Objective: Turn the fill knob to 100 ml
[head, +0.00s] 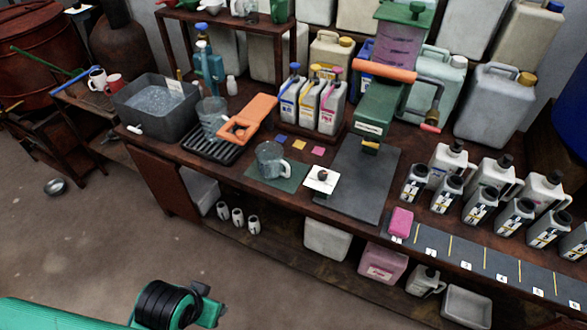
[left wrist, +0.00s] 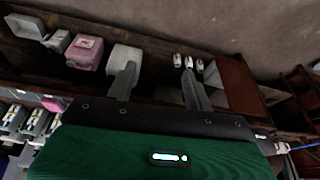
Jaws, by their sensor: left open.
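The fill knob (head: 322,175) is a small dark knob on a white square plate (head: 314,186) at the front of the bench, right of a clear jug (head: 270,160) on a green mat. Its scale and setting are too small to read. It cannot be made out in the left wrist view. My left arm comes in at the bottom left of the head view, low in front of the bench and well apart from the knob. In the left wrist view my left gripper (left wrist: 158,85) has its two fingers spread with nothing between them. My right gripper is not in view.
The wooden bench holds a grey basin (head: 155,104), an orange-handled green press (head: 375,110), a dark slab (head: 352,185) and several bottles at right. A pink block (head: 401,222) sits near the front edge. Containers fill the lower shelf. The floor in front is mostly clear.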

